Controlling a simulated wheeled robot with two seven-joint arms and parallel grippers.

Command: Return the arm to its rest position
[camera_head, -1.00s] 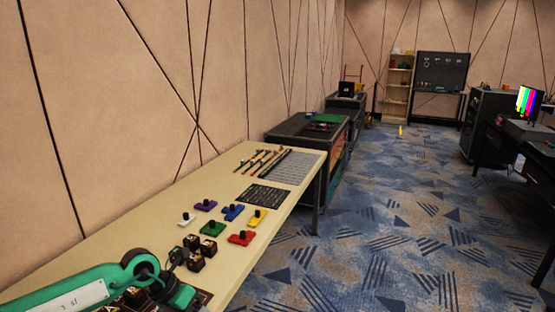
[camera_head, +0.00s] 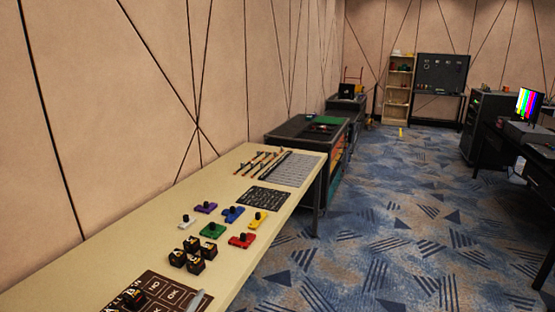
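Neither of my grippers nor my arms show in the head view. The long beige table (camera_head: 130,245) runs from the lower left toward the middle. At its near end lies a dark brown board (camera_head: 158,290) with pale lettered squares, and a small black block (camera_head: 133,298) sits on its left part. A grey, rounded piece (camera_head: 198,301) shows at the board's right edge; I cannot tell what it is. Several black cubes (camera_head: 192,253) with yellowish marks stand just beyond the board.
Several coloured pieces with black knobs, such as the red one (camera_head: 242,240), lie mid-table. Beyond are a dark mat (camera_head: 264,197), a grey sheet (camera_head: 297,168) and rods (camera_head: 262,160). A dark cabinet (camera_head: 300,128) stands past the table. Carpet (camera_head: 400,220) is open at right.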

